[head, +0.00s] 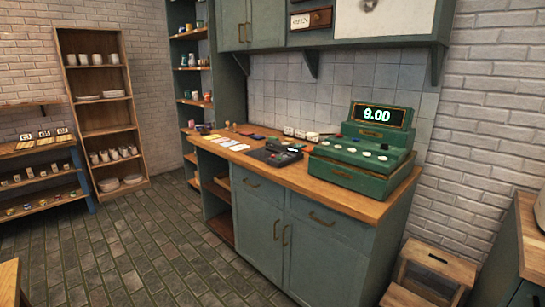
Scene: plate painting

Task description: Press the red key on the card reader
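A dark card reader (275,156) appears to be the low black device on the wooden counter, just left of the green cash register. The green cash register (345,176) has a display (381,116) reading 9.00. Neither of my grippers shows in the head view.
The wooden counter (310,186) tops green cabinets (270,225). Cards or papers (238,147) lie left of the device. A wooden step stool (432,270) stands right of the cabinets. Shelves (105,110) line the far wall. The tiled floor (160,250) in front is clear.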

